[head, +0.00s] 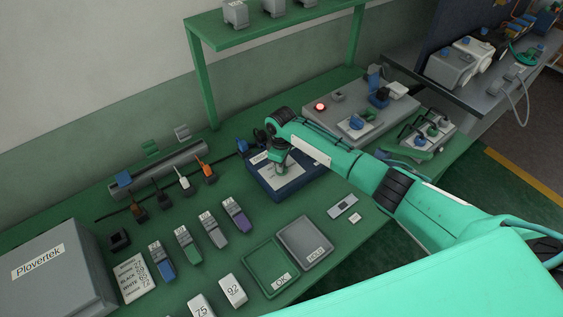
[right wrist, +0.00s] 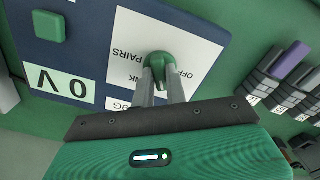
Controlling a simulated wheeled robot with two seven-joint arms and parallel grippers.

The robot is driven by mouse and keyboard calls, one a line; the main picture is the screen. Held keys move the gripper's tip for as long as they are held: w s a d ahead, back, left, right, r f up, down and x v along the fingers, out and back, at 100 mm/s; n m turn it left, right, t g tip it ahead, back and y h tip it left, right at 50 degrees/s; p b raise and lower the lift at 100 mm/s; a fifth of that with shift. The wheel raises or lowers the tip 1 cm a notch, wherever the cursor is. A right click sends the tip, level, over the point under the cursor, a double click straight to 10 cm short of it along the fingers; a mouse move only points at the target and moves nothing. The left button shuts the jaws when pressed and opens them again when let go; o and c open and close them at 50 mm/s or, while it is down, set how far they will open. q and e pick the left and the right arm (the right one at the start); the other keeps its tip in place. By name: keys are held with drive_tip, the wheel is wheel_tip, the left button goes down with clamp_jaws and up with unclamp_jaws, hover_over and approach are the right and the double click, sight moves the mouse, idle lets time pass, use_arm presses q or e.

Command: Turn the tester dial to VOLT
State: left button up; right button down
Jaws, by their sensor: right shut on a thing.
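The tester is a dark blue box (head: 259,184) on the green bench, with a white dial panel. In the right wrist view the panel (right wrist: 125,40) shows upside-down print, with OFF and PAIRS legible and other labels partly covered. The green dial knob (right wrist: 165,62) sits on this panel. A display strip (right wrist: 60,88) reads 0 V. My right gripper (right wrist: 164,82) reaches down over the tester and is shut on the dial knob; it also shows in the head view (head: 279,168). The knob's pointer direction cannot be told. My left gripper is not in view.
A square green button (right wrist: 49,26) is on the tester. A grey panel (head: 395,108) with a red lamp stands behind. The OK tray (head: 254,285) and HOLD tray (head: 284,228) lie in front. Several coloured-end devices stand left of them. A green shelf (head: 290,27) overhangs the back.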

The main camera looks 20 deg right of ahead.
drive_tip(key=shift+w+r, duration=0.1)
drive_tip(key=c, duration=1.4)
unclamp_jaws()
drive_tip(key=shift+c, duration=0.2)
wheel_tip(320, 180, up, 14)
drive_tip(key=b, duration=0.3)
drive_tip(key=shift+f, duration=0.2)
